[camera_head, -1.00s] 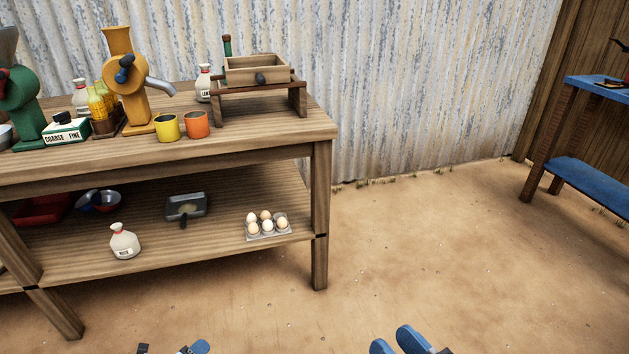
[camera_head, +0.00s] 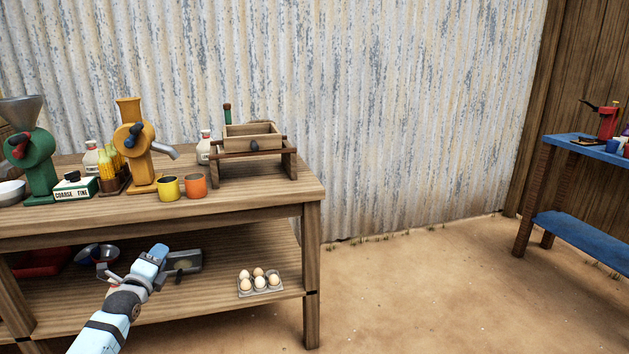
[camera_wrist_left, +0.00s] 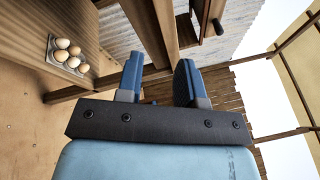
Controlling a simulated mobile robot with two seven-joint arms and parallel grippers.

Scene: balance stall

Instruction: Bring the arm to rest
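My left arm comes in from the lower left in the head view, light blue and grey. Its left gripper (camera_head: 133,265) is in front of the wooden bench's lower shelf (camera_head: 215,308). In the left wrist view the two blue fingers of the left gripper (camera_wrist_left: 158,68) stand apart with nothing held between them. Bench timber shows behind the fingers there. I cannot tell from these views how close the fingers are to the wood. My right gripper is out of view.
The bench top holds a green mill (camera_head: 38,165), an orange mill (camera_head: 140,150), a yellow cup (camera_head: 168,188), an orange cup (camera_head: 195,187) and a wooden box (camera_head: 252,138). An egg tray (camera_head: 260,291) sits on the lower shelf. Open ground (camera_head: 430,300) lies right, before a blue table (camera_head: 580,236).

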